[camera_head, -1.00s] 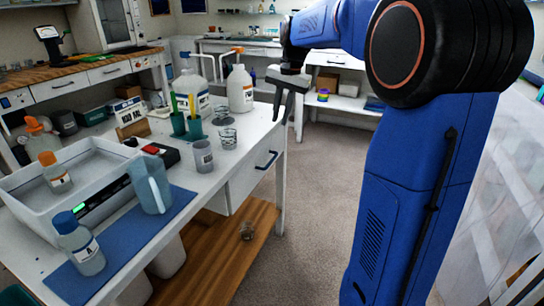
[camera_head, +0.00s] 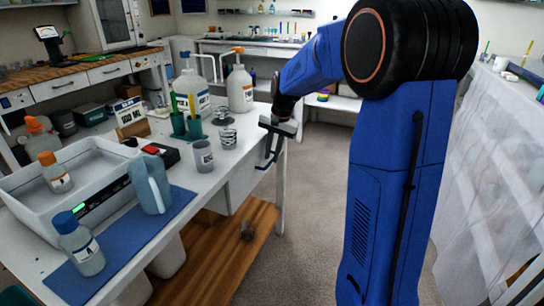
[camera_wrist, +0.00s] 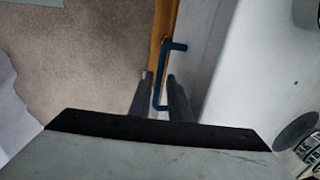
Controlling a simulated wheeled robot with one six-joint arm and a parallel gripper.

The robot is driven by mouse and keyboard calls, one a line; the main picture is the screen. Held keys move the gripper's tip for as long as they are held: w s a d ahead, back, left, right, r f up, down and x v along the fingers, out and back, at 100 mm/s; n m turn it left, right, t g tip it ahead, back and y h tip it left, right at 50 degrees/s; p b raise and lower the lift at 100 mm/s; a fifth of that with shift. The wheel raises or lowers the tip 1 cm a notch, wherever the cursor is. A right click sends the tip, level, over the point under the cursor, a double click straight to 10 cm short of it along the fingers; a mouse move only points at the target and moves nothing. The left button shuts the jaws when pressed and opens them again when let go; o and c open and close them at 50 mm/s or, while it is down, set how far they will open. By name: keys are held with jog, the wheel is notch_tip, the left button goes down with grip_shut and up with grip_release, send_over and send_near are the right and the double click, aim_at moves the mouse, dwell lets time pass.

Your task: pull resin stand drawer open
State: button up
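The resin stand drawer (camera_head: 241,186) has a white front at the end of the white bench and looks shut. Its dark blue bar handle (camera_wrist: 164,72) shows in the wrist view, running from above the fingertips down between them. My gripper (camera_wrist: 159,82) is open, with one finger on each side of the handle's near end. A small gap shows on both sides, and I cannot tell whether either finger touches it. In the head view my gripper (camera_head: 273,147) is at the drawer front, pointing down and partly covering the handle.
The bench top (camera_head: 181,180) holds a grey cup (camera_head: 203,157), a wire-like cup (camera_head: 228,138), pump bottles (camera_head: 240,90), a blue-grey jug (camera_head: 150,186) and a tray (camera_head: 95,160). A wooden lower shelf (camera_head: 215,262) is below. The floor (camera_head: 312,200) beside the drawer is clear.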

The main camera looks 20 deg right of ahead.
jog(key=shift+w+a+f, duration=0.1)
jog(key=shift+f, duration=0.5)
grip_shut()
jog(key=s+d, duration=1.7)
jog(key=s, duration=0.3)
jog(key=shift+d, duration=0.3)
grip_release()
